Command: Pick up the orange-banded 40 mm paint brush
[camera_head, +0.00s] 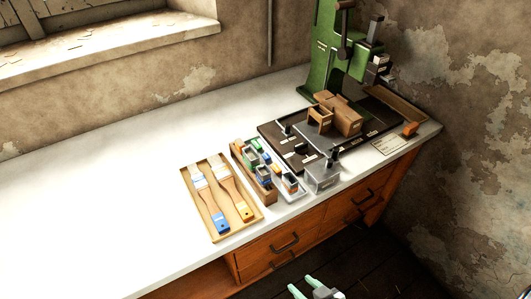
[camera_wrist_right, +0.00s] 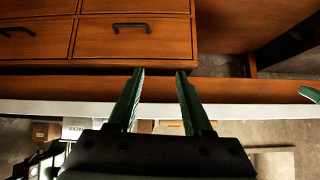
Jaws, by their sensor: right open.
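The orange-banded brush (camera_head: 246,212) lies in a shallow tan tray (camera_head: 241,233) on the white bench top. Its orange end points toward the bench's front edge, and its bristles are at the far end of the tray. A similar blue-banded brush (camera_head: 221,222) lies to its left in the same tray. My right gripper (camera_head: 310,289) is low at the bottom edge of the head view, in front of the bench and apart from the brushes. In the wrist view its two green fingers (camera_wrist_right: 160,73) are spread and empty. A pale green piece at that view's right edge may be my left gripper.
A wooden box with small coloured containers (camera_head: 253,172) stands right of the tray. A dark board (camera_head: 290,146) and the green press (camera_head: 325,60) are farther right. Drawers with dark handles (camera_head: 285,243) form the bench front. The bench top left of the tray is clear.

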